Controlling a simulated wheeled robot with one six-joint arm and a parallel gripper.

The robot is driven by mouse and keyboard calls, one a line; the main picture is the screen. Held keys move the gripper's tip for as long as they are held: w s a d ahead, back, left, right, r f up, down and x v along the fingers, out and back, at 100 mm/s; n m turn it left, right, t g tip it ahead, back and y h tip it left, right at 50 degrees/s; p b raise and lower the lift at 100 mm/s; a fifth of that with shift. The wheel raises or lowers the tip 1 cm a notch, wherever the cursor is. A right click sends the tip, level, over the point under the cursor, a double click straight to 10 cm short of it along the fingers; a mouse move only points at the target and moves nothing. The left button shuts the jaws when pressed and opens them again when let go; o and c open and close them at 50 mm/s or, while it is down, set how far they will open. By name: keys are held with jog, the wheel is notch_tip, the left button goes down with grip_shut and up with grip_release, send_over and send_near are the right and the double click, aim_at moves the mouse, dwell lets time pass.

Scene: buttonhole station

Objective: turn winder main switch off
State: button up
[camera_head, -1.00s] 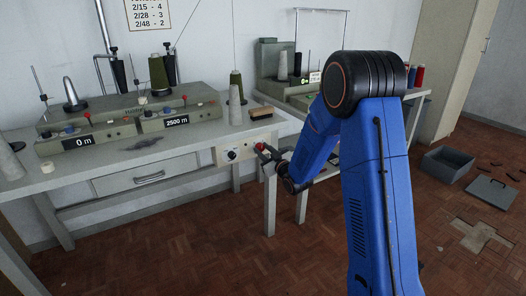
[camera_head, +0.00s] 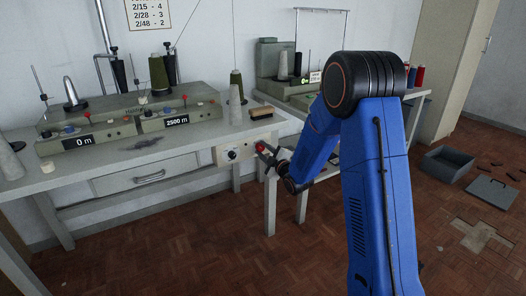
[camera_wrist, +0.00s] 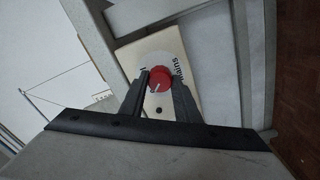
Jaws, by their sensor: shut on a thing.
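The winder main switch is a round red knob (camera_wrist: 160,77) on a cream panel with a "Mains" label, seen in the wrist view. A white mark on the knob points to the lower left of that picture. My gripper (camera_wrist: 159,82) is shut on the knob, one black finger on each side. In the head view the red knob (camera_head: 260,147) sits at the right end of the panel (camera_head: 245,143) on the front edge of the winder table. My gripper (camera_head: 268,160) reaches it from the right and front. The finger contact is too small to judge there.
The winder table (camera_head: 75,180) carries the winder units with displays "0 m" (camera_head: 77,142) and "2500 m" (camera_head: 177,121), cones and a brush (camera_head: 262,112). A dark knob (camera_head: 232,154) is left on the panel. A grey crate (camera_head: 446,163) stands on the floor at right.

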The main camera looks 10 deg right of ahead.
jog(key=shift+n, duration=0.3)
dwell(0.4)
jog(key=o, duration=1)
jog(key=shift+o, duration=0.2)
